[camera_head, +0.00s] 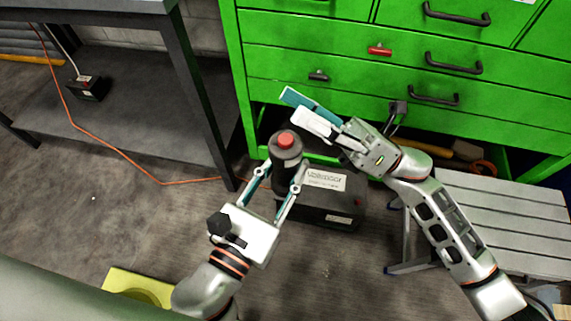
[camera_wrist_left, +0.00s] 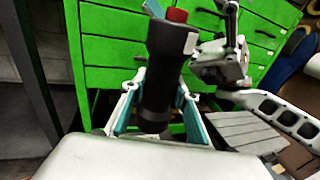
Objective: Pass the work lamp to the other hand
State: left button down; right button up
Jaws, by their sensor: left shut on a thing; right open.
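The work lamp (camera_head: 286,150) is a dark cylinder with a red top. My left gripper (camera_head: 278,180) is shut on it and holds it with the red top up, above the floor in front of the green cabinet. In the left wrist view the lamp (camera_wrist_left: 162,70) stands slightly tilted between the teal finger pads of my left gripper (camera_wrist_left: 158,105). My right gripper (camera_head: 296,108) is open and empty, just above and to the right of the lamp's red top in the head view. I see no clear contact between it and the lamp.
A black labelled case (camera_head: 325,195) lies on the floor below the lamp. A grey slatted step (camera_head: 510,215) is at right, a dark workbench (camera_head: 90,12) at left. An orange cable (camera_head: 110,145) crosses the floor.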

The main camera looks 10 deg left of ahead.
jog(key=s+d+f+m+t+h, duration=0.1)
jog(key=d+f+m+t+h, duration=0.3)
jog(key=m+t, duration=0.55)
jog(key=s+d+f+m+t+h, duration=0.1)
jog(key=d+f+m+t+h, duration=0.4)
jog(key=m, duration=0.9)
jog(key=s+d+f+m+t+h, duration=0.1)
jog(key=s+d+m+t+h, duration=0.15)
jog(key=m+t+h, duration=0.65)
jog(key=s+d+f+m+g+h, duration=0.1)
jog(key=s+d+f+m+g, duration=0.3)
jog(key=s+f+m+g, duration=0.1)
jog(key=s+d+f+m+g+h, duration=0.1)
jog(key=s+d+f+m+g, duration=0.3)
jog(key=f, duration=0.6)
jog(key=s+m+g, duration=0.1)
jog(key=s+m, duration=0.1)
jog(key=s, duration=0.1)
jog(key=shift+d+h, duration=0.3)
jog(key=shift+s, duration=0.1)
